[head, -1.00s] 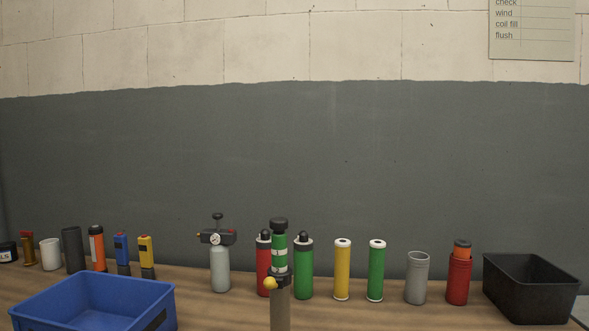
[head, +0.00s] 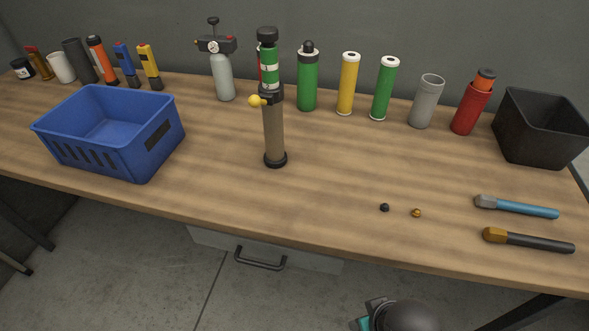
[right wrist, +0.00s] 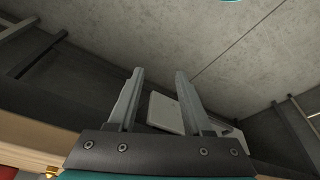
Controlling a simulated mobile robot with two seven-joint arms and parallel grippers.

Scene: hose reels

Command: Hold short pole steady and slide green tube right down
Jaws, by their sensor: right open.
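A short pole (head: 274,137) stands upright on a black foot near the middle of the table in the head view. It has a brownish shaft, a black collar and a yellow knob (head: 255,101) on its left side. The green tube (head: 268,55) with white bands and a black cap sits upright at the pole's top, above the collar. My right gripper (right wrist: 159,75) is open and empty in the right wrist view, with the floor and table underside behind it. No gripper touches the pole or tube. My left gripper is not in view.
A blue crate (head: 165,150) stands left of the pole. Behind are a grey pump bottle (head: 223,78), green cylinders (head: 307,85) and a yellow one (head: 347,85). A black bin (head: 540,145) and two brushlike tools (head: 530,241) lie right. The front middle is mostly clear.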

